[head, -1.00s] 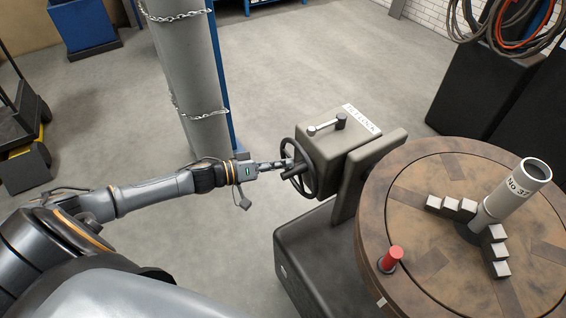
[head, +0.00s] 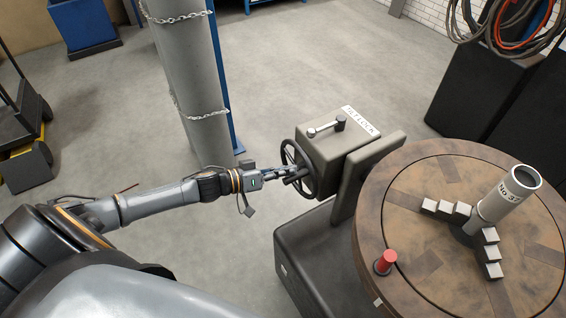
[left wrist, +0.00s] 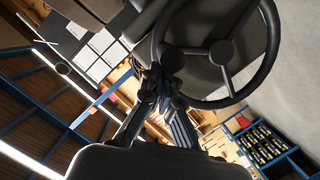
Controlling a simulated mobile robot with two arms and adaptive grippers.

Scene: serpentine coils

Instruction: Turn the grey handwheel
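The grey handwheel (head: 290,151) is a dark spoked ring on the left face of a grey box (head: 352,160). A short handle (head: 298,178) sticks out from it towards my gripper. My left gripper (head: 292,174) reaches in from the left and its fingers close around this handle. In the left wrist view the wheel (left wrist: 268,62) fills the top right, with its hub and spokes clear. The fingertips (left wrist: 162,82) meet near the rim's left side, where the handle is mostly hidden between them. My right gripper is out of view.
A lever (head: 330,127) sits on the box top. A grey column (head: 190,75) with chains rises behind my arm. Floor beyond is open.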

